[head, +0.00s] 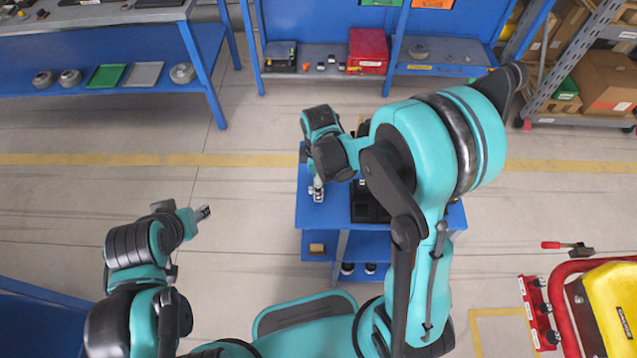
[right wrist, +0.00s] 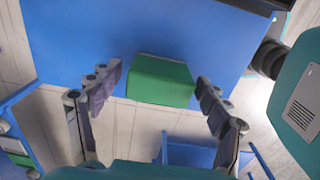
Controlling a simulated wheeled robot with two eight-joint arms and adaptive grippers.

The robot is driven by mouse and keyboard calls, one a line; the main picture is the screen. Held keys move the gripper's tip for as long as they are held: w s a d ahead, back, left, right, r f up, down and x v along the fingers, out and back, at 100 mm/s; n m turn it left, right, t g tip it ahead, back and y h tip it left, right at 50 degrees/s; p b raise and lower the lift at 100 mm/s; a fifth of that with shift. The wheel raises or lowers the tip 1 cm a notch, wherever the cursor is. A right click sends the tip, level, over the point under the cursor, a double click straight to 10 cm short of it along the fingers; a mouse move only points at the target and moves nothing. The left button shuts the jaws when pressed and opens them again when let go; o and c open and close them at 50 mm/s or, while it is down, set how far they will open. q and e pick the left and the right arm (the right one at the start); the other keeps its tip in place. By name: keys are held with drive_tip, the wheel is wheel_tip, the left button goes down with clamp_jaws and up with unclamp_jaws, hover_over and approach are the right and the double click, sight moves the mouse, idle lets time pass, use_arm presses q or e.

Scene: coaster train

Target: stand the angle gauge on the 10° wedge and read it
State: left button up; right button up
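A green block (right wrist: 161,80) lies near the edge of the blue table (right wrist: 80,35) in the right wrist view. I cannot tell whether it is the wedge or the gauge, and no angle mark is readable. My right gripper (right wrist: 158,84) is open, with one finger on each side of the block and visible gaps. In the head view my right gripper (head: 318,191) is over the left part of the blue table (head: 312,216), and the block is hidden there. My left gripper (head: 203,212) is off to the left over bare floor; its fingers are too small to judge.
A black tray (head: 367,207) sits on the table, partly hidden by my right arm. A tan item (head: 316,248) is on the shelf below. Blue shelving with a red box (head: 368,50) stands at the back. A yellow and red machine (head: 606,310) stands right.

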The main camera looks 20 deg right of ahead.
drive_tip(key=c, duration=0.9)
drive_tip(key=shift+r, duration=0.1)
drive_tip(key=shift+c, duration=0.3)
drive_tip(key=shift+r+p, duration=0.35)
drive_tip(key=shift+r, duration=0.25)
wheel_tip(320, 180, up, 3)
drive_tip(key=shift+r+p, duration=0.1)
drive_tip(key=shift+p, duration=0.55)
drive_tip(key=s+d+r+p, duration=0.1)
drive_tip(key=d+r, duration=0.1)
drive_tip(key=d, duration=0.1)
drive_tip(key=s+d+r, duration=0.1)
drive_tip(key=d+r, duration=0.1)
drive_tip(key=d, duration=0.2)
drive_tip(key=s+d+r+p, duration=0.1)
drive_tip(key=d+r, duration=0.1)
drive_tip(key=d, duration=0.2)
drive_tip(key=shift+s+d+r+p, duration=0.1)
drive_tip(key=shift+s+r+p, duration=0.15)
drive_tip(key=shift+p, duration=0.05)
